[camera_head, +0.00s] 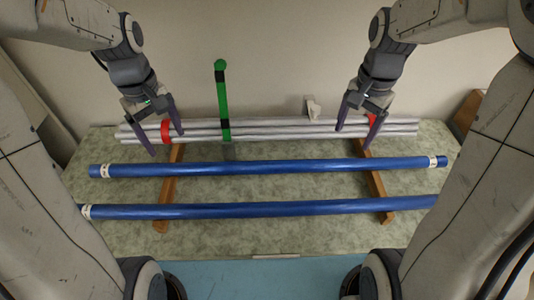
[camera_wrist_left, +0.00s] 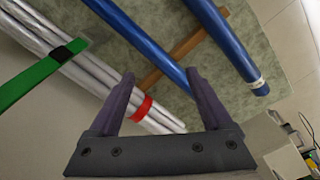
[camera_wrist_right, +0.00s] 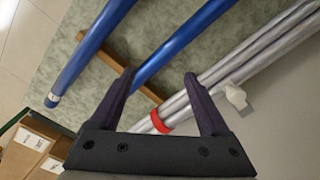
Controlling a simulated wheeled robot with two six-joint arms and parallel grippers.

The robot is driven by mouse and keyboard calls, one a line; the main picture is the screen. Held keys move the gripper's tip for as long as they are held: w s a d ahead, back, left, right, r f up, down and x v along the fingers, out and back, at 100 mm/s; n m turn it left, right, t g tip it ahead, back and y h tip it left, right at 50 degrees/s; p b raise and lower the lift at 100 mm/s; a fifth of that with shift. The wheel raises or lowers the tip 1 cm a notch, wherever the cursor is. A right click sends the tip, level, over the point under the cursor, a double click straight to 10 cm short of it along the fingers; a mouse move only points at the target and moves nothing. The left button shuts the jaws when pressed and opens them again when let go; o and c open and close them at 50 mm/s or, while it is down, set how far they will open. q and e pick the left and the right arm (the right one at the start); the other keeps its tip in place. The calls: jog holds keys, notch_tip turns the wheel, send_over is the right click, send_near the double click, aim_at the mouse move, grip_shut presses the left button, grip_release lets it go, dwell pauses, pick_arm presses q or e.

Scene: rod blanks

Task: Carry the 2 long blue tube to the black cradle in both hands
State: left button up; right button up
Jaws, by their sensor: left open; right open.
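Two long blue tubes lie side by side across wooden rails, running left to right. The far blue tube (camera_head: 270,167) has white end labels and also shows in the left wrist view (camera_wrist_left: 142,35) and right wrist view (camera_wrist_right: 180,46). The near blue tube (camera_head: 260,210) is partly hidden at its ends by my arms; it shows in both wrist views (camera_wrist_left: 225,42) (camera_wrist_right: 88,58). My left gripper (camera_head: 167,144) is open and empty, above and behind the far tube's left part. My right gripper (camera_head: 354,139) is open and empty, likewise at the right. I cannot make out a black cradle.
A bundle of silver tubes (camera_head: 270,129) with red bands (camera_head: 166,132) lies behind the blue ones. A green upright bar (camera_head: 223,100) stands near its middle. Wooden rails (camera_head: 170,185) (camera_head: 376,184) support the blue tubes. The green speckled tabletop (camera_head: 270,240) is clear in front.

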aim_at(125, 166)
pick_arm(q)
jog(key=a+f+n, duration=0.1)
jog(key=a+n, duration=0.1)
jog(key=a, duration=0.3)
jog(key=w+a+f+n, duration=0.1)
jog(key=a+n, duration=0.2)
jog(key=a, duration=0.2)
jog(key=a+f+n+b, duration=0.1)
jog(key=a+n, duration=0.2)
jog(key=a, duration=0.2)
jog(key=shift+w+a, duration=0.15)
jog(key=shift+w, duration=0.2)
pick_arm(e)
jog(key=w+d+f+m, duration=0.1)
jog(key=d+f+m, duration=0.1)
jog(key=d+m, duration=0.6)
jog(key=d, duration=0.7)
jog(key=shift+w+f, duration=0.4)
jog(key=shift+f, duration=0.1)
pick_arm(q)
jog(key=shift+f, duration=0.3)
pick_arm(e)
jog(key=shift+f, duration=0.3)
pick_arm(q)
notch_tip(125, 166, down, 10)
jog(key=shift+r, duration=0.1)
pick_arm(e)
notch_tip(125, 166, down, 10)
jog(key=shift+r, duration=0.15)
